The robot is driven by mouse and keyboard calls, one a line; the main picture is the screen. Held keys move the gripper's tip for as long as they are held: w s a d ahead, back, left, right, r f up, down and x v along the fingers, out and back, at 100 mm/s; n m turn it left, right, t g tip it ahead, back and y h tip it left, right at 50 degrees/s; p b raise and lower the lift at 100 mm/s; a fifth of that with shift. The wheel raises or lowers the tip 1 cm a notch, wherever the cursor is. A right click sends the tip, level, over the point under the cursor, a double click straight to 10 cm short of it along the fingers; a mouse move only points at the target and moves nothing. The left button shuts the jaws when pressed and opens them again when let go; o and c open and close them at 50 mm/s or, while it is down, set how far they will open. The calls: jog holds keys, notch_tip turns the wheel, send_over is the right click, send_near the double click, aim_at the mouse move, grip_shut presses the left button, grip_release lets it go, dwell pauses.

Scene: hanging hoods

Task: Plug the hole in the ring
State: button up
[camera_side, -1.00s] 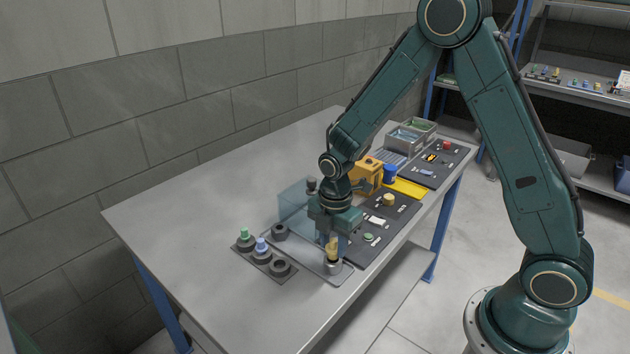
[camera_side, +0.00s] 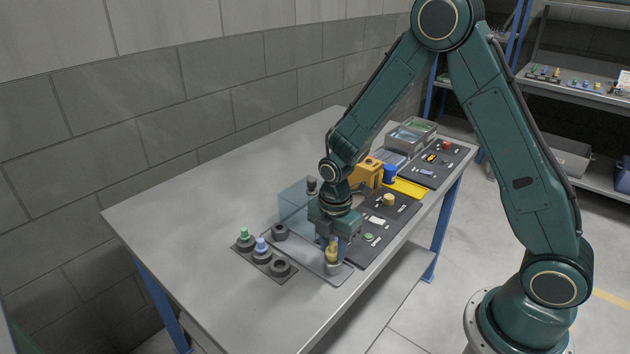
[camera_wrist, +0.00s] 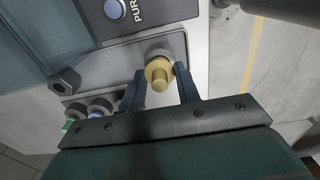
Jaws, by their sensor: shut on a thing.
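My gripper (camera_side: 332,240) is shut on a tan plug (camera_side: 332,254). The plug is at the top of a round grey holder (camera_side: 333,268) at the front of the tray; I cannot tell if it still sits in it. In the wrist view, the tan plug (camera_wrist: 158,75) is between my two fingers, with the pale holder rim behind it. A dark plate to the left carries dark rings in a row. The front ring (camera_side: 280,267) has an open hole. The middle ring holds a blue plug (camera_side: 261,245); the far ring holds a green plug (camera_side: 244,233).
A clear hood (camera_side: 294,199) stands just behind and left of my gripper. A dark collar (camera_side: 280,231) is on the tray near it. Dark panels (camera_side: 360,256) with buttons and a yellow box (camera_side: 367,172) lie to the right. The left tabletop (camera_side: 180,210) is clear.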

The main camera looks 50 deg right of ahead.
jog(key=shift+f, duration=0.5)
dwell(0.4)
jog(key=o, duration=1.5)
jog(key=shift+r, duration=0.1)
jog(key=shift+r, duration=3.4)
